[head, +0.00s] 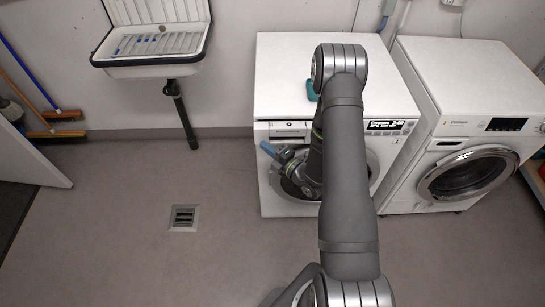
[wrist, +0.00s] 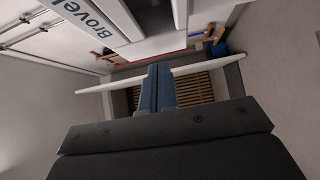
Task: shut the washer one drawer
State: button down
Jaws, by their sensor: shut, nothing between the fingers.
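A white washer (head: 285,85) stands in the middle of the head view, its round door mostly hidden behind my arm. Its drawer front (head: 288,132) shows at the upper left of the front panel; I cannot tell how far it stands out. In the wrist view, a white front lettered "Brovel" (wrist: 88,22) crosses the upper left. My gripper (head: 267,148) has blue fingers, shut and empty, just below and left of the drawer front. The fingers also show in the wrist view (wrist: 158,85), apart from the lettered front. No label marks which washer is number one.
A second washer (head: 470,75) stands at the right with its round door closed. A teal object (head: 312,91) lies on the middle washer's top. A wall sink (head: 155,68) hangs at the upper left. The floor around the drain (head: 184,217) is clear.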

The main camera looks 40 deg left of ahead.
aim_at(267, 135)
jog(key=shift+w+a, duration=0.5)
jog(key=shift+a, duration=0.05)
jog(key=w+a, duration=0.3)
jog(key=shift+w+a+r, duration=0.1)
jog(key=shift+w+a, duration=0.1)
jog(key=shift+w, duration=0.05)
jog(key=shift+s+d, duration=0.2)
jog(key=shift+s, duration=0.05)
jog(key=shift+s+d, duration=1.15)
jog(key=shift+d, duration=0.05)
jog(key=d, duration=1)
jog(key=shift+s+d, duration=0.2)
jog(key=shift+s, duration=0.05)
